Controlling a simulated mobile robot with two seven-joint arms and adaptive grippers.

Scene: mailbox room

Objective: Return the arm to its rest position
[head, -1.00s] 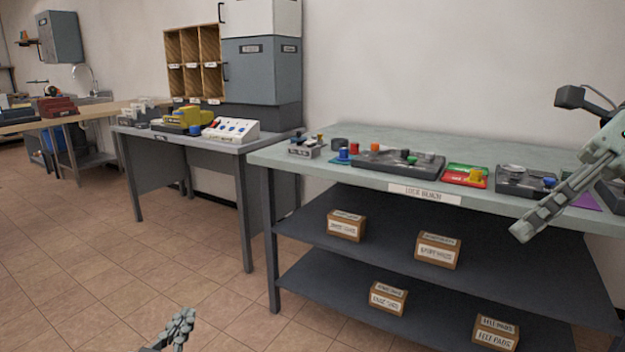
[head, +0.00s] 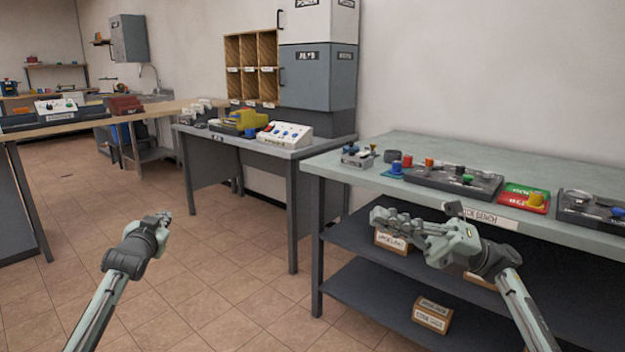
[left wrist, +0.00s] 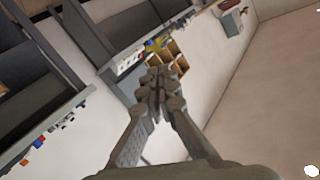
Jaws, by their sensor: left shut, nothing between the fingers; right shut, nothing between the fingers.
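My left gripper (head: 164,219) is shut and empty over the open tiled floor, in the left part of the head view. In the left wrist view its fingers (left wrist: 160,75) are together, with nothing between them. My right gripper (head: 378,216) is shut and empty. It shows in front of the lock bench's front edge and covers part of the shelf area. Its fingers point left.
The lock bench (head: 430,147) stands on the right with several parts on top and boxes, such as one on the lower shelf (head: 432,315), below. A grey table (head: 300,149) with a white switch panel (head: 284,133) stands behind. Tiled floor (head: 210,270) is free between.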

